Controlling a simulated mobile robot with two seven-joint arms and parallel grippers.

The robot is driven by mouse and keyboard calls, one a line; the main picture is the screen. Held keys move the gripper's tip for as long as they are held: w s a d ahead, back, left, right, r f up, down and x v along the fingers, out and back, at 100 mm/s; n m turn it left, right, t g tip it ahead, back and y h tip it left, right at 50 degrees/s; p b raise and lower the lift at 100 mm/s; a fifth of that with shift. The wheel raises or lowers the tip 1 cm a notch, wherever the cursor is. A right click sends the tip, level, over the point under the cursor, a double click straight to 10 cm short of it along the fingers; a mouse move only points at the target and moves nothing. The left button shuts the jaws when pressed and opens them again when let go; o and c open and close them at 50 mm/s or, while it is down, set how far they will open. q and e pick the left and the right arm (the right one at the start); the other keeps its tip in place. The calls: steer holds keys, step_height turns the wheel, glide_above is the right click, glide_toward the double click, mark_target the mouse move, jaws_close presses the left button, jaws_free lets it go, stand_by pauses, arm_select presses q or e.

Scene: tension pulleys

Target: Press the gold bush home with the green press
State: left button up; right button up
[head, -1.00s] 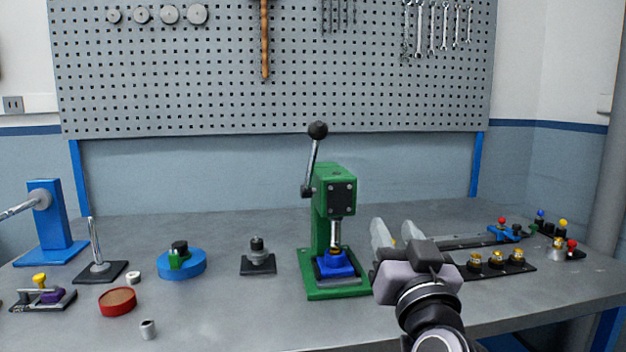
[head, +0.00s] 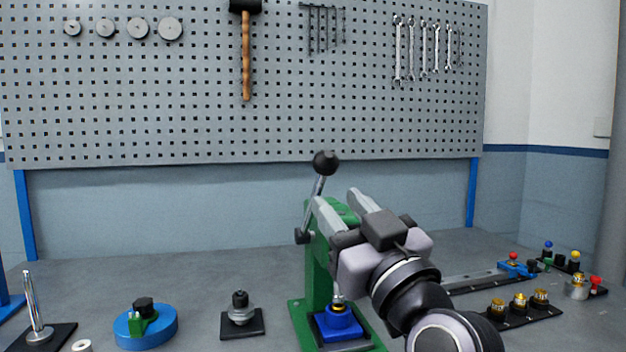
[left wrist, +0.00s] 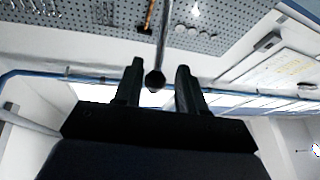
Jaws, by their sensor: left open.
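The green press (head: 319,270) stands mid-bench. Its lever, with a black knob (head: 325,163), stands up and leans slightly right. Under the ram a blue fixture (head: 337,325) sits on the press base, with a small gold bush (head: 338,308) showing in it. How deep the bush sits I cannot tell. My left gripper (head: 340,202) is open at the press head, fingertips a little below the knob, hiding much of the head. In the left wrist view the knob (left wrist: 155,82) and lever rod appear between the open fingers (left wrist: 158,72); contact is unclear. My right gripper is not in view.
A black rack with gold-topped parts (head: 519,302) stands right of my arm, with more small coloured parts (head: 575,285) behind. Left of the press are a grey part on a black base (head: 240,318) and a blue disc fixture (head: 160,335). A pegboard (head: 200,90) hangs behind.

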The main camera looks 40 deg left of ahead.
mark_target(322, 184)
arm_select(q)
steer(key=p+x, duration=0.2)
steer(key=x, duration=0.3)
steer(key=shift+w+a+r, duration=0.1)
steer(key=shift+a+r, duration=0.1)
steer(key=shift+r, duration=0.1)
steer(key=shift+w+a+r, duration=0.15)
steer(key=shift+w+a, duration=0.2)
steer(key=shift+a, duration=0.2)
jaws_close()
